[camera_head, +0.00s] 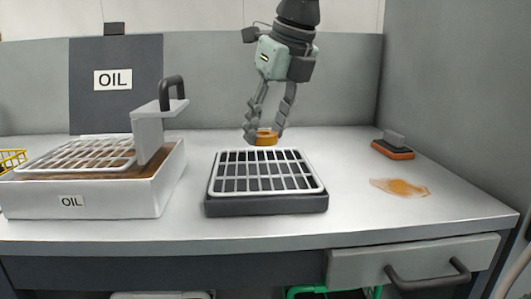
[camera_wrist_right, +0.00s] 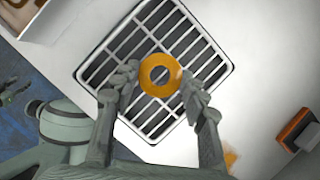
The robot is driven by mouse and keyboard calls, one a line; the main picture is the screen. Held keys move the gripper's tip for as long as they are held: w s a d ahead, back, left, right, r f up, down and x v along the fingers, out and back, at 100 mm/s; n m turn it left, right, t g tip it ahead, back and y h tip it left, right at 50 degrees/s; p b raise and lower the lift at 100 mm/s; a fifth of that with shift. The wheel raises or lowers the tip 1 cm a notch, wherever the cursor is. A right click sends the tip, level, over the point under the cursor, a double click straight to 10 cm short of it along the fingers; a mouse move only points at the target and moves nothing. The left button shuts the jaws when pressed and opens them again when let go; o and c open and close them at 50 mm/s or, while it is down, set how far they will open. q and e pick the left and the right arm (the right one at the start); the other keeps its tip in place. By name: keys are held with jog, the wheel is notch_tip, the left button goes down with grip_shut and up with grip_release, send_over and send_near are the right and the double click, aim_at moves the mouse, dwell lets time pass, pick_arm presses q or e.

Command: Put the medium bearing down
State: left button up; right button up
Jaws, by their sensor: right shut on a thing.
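The medium bearing is an orange ring (camera_head: 265,138) in the head view. My right gripper (camera_head: 264,136) is shut on it and holds it above the back edge of the drain tray. In the right wrist view the ring (camera_wrist_right: 160,75) sits between the two fingertips of my right gripper (camera_wrist_right: 158,84), with its hole facing the camera. The dark drain tray with a white grid (camera_head: 266,190) stands on the table, its grid bare. The grid (camera_wrist_right: 194,32) also shows below the ring in the wrist view.
A white oil box (camera_head: 112,200) with a rack and a handled plate (camera_head: 160,125) stands at the left. A brush (camera_head: 393,148) and an orange-brown spill (camera_head: 400,187) lie at the right. A yellow basket (camera_head: 12,160) shows at the far left.

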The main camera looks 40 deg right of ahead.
aim_at(270, 135)
jog(key=shift+f, duration=2.25)
pick_arm(q)
jog(key=shift+s+r, duration=0.15)
jog(key=shift+r, duration=0.2)
pick_arm(e)
jog(key=shift+f, duration=0.1)
jog(key=o, duration=1.2)
pick_arm(q)
jog(key=shift+w+d+r+t, duration=0.15)
jog(key=shift+w+d+t, duration=0.15)
jog(key=shift+w, duration=0.1)
pick_arm(e)
jog(key=shift+o, duration=0.2)
jog(key=shift+r, duration=0.3)
pick_arm(q)
jog(key=shift+a+f, duration=0.25)
jog(key=shift+f, duration=0.75)
pick_arm(e)
jog(key=v, duration=1.1)
jog(key=shift+s+r, duration=0.2)
jog(key=shift+r, duration=0.1)
